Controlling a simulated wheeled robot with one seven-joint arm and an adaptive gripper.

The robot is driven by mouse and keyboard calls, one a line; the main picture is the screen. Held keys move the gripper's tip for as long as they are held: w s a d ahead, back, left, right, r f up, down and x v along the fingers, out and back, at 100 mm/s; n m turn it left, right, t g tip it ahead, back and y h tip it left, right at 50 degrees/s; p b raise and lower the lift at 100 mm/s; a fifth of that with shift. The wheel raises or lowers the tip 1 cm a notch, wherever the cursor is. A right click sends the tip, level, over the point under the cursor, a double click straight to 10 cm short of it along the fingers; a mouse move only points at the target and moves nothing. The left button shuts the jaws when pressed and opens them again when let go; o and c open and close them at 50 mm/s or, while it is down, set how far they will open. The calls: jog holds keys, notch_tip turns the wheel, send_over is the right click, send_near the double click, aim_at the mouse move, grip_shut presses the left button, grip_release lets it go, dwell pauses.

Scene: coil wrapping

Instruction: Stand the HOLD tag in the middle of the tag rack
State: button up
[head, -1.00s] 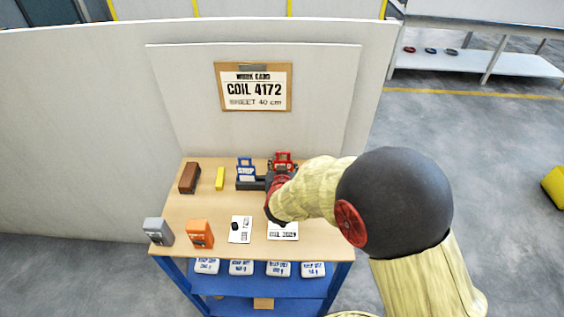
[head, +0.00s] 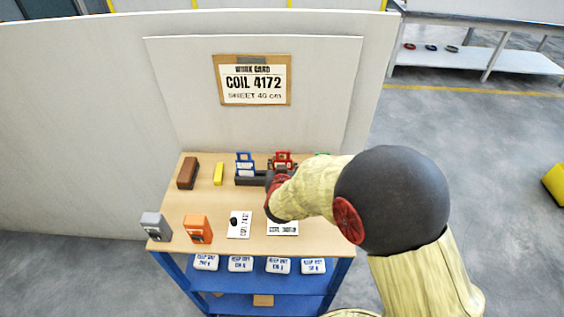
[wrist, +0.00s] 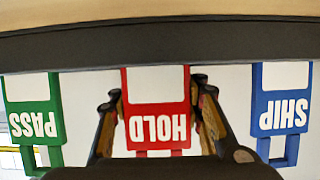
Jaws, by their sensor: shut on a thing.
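The red HOLD tag (wrist: 157,128) appears upside down in the middle of the wrist view, between my fingers. My gripper (wrist: 158,105) is shut on it. In the head view the red tag (head: 283,158) stands upright at the middle of the dark tag rack (head: 246,180). The rack also shows as a dark bar in the wrist view (wrist: 157,45). The HOLD tag's foot meets the rack's edge there; I cannot tell how deep it sits. The blue SHIP tag (wrist: 282,108) and green PASS tag (wrist: 34,118) stand on either side, apart from my fingers.
On the wooden bench (head: 190,215) are a brown block (head: 187,173), a yellow bar (head: 218,174), a grey device (head: 156,227), an orange device (head: 198,229) and printed cards (head: 239,225). A pale backboard (head: 330,85) rises behind the rack.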

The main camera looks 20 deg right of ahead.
jog(key=shift+f, duration=0.3)
jog(key=o, duration=1.5)
